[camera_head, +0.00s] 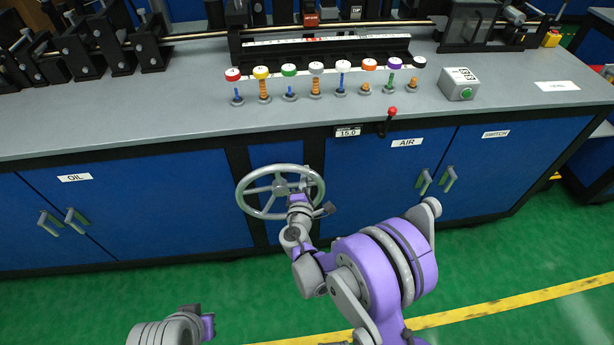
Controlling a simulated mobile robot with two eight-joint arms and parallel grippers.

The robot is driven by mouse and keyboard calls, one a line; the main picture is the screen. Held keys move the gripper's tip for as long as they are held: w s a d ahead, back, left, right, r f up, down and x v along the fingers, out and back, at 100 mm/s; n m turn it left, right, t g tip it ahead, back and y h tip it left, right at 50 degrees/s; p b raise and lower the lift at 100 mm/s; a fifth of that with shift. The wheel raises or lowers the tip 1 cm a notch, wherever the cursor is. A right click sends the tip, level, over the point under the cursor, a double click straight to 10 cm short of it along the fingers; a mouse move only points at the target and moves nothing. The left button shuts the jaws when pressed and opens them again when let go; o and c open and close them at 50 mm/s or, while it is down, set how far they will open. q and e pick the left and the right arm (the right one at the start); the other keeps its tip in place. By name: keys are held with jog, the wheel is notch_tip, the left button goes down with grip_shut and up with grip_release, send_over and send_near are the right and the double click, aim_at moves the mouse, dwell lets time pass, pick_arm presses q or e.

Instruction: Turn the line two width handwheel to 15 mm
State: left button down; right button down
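The grey spoked handwheel (247,205) stands on the front of the blue cabinet, below the counter edge. A small display (347,132) on the counter's front edge, right of and above the wheel, reads 15.0. My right gripper (307,181) is at the right side of the wheel's rim, over or against it. Its fingers are too small and overlapped by the wheel to tell whether they are closed on it. My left gripper (205,322) is low at the bottom of the view, well away from the wheel; its fingers cannot be made out.
A red-knobbed lever (391,112) sticks out right of the display. Several coloured knobs (316,68) stand in a row on the counter, with a grey box with a green button (460,85) to their right. Cabinet doors labelled OIL (130,215) and AIR (385,170) flank the wheel.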

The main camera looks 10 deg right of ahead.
jog(key=c, duration=0.8)
grip_release()
jog(key=v, duration=1)
jog(key=shift+s+p, duration=0.3)
jog(key=shift+s, duration=0.1)
